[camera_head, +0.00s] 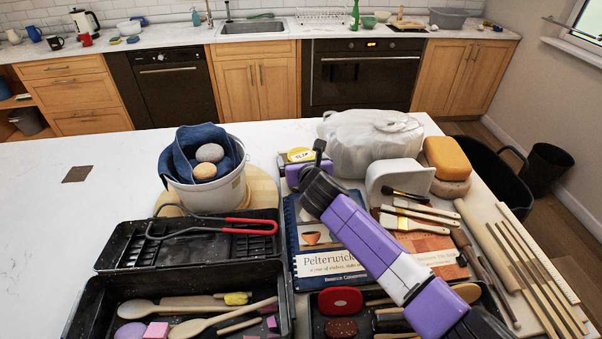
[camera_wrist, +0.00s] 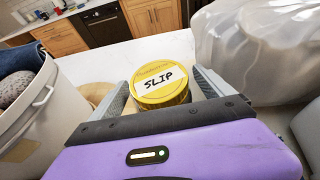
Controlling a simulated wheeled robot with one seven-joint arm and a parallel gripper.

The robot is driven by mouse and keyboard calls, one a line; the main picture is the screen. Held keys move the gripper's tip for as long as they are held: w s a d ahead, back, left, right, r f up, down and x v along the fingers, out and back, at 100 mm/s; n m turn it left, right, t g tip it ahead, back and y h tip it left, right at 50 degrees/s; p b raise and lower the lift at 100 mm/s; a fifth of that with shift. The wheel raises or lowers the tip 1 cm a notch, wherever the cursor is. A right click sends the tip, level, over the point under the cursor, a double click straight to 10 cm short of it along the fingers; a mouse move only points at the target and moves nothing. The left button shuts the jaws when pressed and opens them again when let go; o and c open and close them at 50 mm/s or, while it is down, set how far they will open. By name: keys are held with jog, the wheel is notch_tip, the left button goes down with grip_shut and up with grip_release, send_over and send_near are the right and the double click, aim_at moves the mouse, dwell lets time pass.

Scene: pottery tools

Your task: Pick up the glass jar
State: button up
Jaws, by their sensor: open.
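The jar (camera_wrist: 162,86) has a yellow lid with a white label reading "SLIP". In the wrist view it stands between the two grey fingers of my gripper (camera_wrist: 165,92), which is open. Its lower part is hidden behind the purple gripper body. In the head view the jar's lid (camera_head: 301,154) shows just beyond my purple gripper (camera_head: 297,168), on the white counter. I cannot tell whether either finger touches the jar.
A white bucket (camera_head: 226,190) with blue cloth and two stones stands close on the left, on a round wooden board (camera_head: 268,184). A bulky white plastic bag (camera_head: 362,150) is close on the right. Toolboxes, a book (camera_head: 325,276) and brushes crowd the front.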

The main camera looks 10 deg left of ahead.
jog(key=shift+c, duration=0.4)
jog(key=c, duration=1.8)
jog(key=shift+r, duration=0.2)
grip_shut()
jog(key=shift+r, duration=0.1)
